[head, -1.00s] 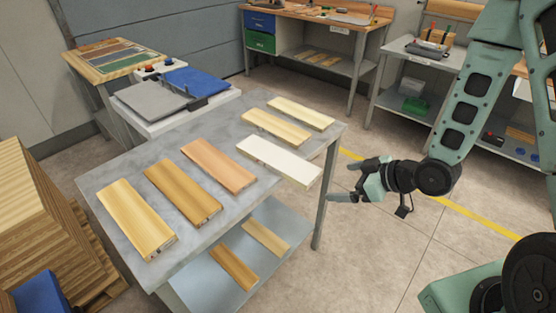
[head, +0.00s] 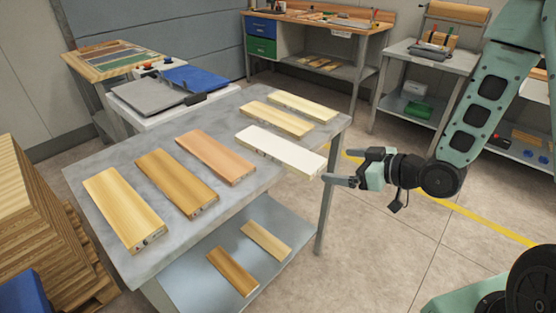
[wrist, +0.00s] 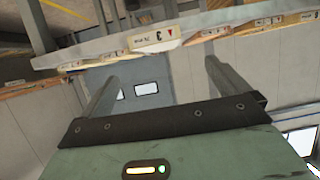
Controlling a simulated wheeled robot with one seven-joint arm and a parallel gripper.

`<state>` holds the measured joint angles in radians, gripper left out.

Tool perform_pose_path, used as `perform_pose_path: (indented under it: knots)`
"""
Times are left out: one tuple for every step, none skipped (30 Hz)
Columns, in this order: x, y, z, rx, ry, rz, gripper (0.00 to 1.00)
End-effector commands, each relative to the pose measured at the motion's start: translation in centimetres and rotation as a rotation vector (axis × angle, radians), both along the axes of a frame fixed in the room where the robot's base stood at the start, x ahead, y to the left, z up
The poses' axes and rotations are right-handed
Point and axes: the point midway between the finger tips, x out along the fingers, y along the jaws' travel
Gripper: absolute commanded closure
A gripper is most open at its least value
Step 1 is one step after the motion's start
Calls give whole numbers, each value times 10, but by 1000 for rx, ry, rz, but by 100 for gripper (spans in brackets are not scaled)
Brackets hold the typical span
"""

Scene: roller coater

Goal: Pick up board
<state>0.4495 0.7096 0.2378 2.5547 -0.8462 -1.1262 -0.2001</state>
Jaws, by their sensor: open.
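Several flat boards lie on a grey table (head: 110,168). The white board (head: 280,149) lies at the table's right edge, its end sticking out past it. My gripper (head: 345,167) is open and empty, just right of that end, with its two fingers pointing toward it. In the wrist view the white board's end (wrist: 155,38), with a "3" and a red mark, shows beyond the gap between my open fingers (wrist: 163,70). It does not appear to be held. Which board the task means cannot be told.
Yellowish boards (head: 125,208) (head: 275,119) (head: 303,106), a brown board (head: 176,182) and a reddish board (head: 215,156) share the tabletop. Two boards lie on the lower shelf (head: 190,285). A stack of wood (head: 40,230) stands at left. The floor right of the table is clear.

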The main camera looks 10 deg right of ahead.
Motion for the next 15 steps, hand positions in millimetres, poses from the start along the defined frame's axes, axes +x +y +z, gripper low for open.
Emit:
perform_pose_path:
  knots:
    - [9,9,-7,1,0,6,0]
    - [14,13,-10,3,0,7,0]
    - [20,17,-10,4,0,5,0]
    - [24,21,-11,3,1,6,0]
    - [28,24,-13,3,3,5,0]
    - [33,28,-16,3,3,5,0]
    - [37,31,-18,3,3,5,0]
    - [40,33,-19,3,2,4,0]
    - [43,35,-21,3,2,4,0]
    - [45,37,-22,3,2,4,0]
    - [47,38,-23,3,2,3,0]
    - [49,39,-24,3,2,3,0]
    - [50,40,-25,2,2,2,0]
    - [51,41,-25,2,1,2,0]
    - [52,42,-26,1,1,1,0]
